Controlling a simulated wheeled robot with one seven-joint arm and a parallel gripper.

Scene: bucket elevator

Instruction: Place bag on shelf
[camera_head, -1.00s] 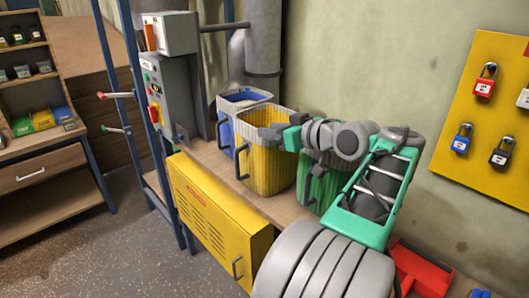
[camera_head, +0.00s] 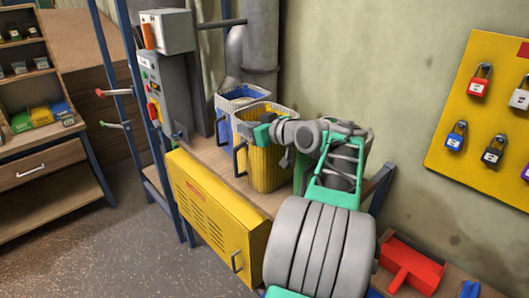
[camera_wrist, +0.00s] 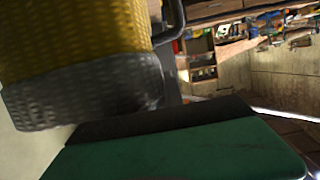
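Small dark packets with pale labels (camera_head: 41,63) stand on the middle level of the wooden shelf rack (camera_head: 40,162) at the left of the head view. Coloured packets or boxes, including a green one (camera_head: 40,117) and a blue one (camera_head: 60,110), lie on the level below. I cannot tell which is the bag. My gripper (camera_head: 262,131) is over the near rim of the yellow bucket (camera_head: 266,165), away from the rack. In the wrist view, a green finger with a dark pad (camera_wrist: 165,118) is close to the yellow bucket (camera_wrist: 75,35). The other finger and any held object cannot be made out.
A blue bucket (camera_head: 223,124) stands beside the yellow one on a wooden bench (camera_head: 215,158). A control box (camera_head: 152,95) with levers and a yellow cabinet (camera_head: 207,212) are nearby. A red dustpan (camera_head: 412,266) lies at right. Floor between rack and cabinet is clear.

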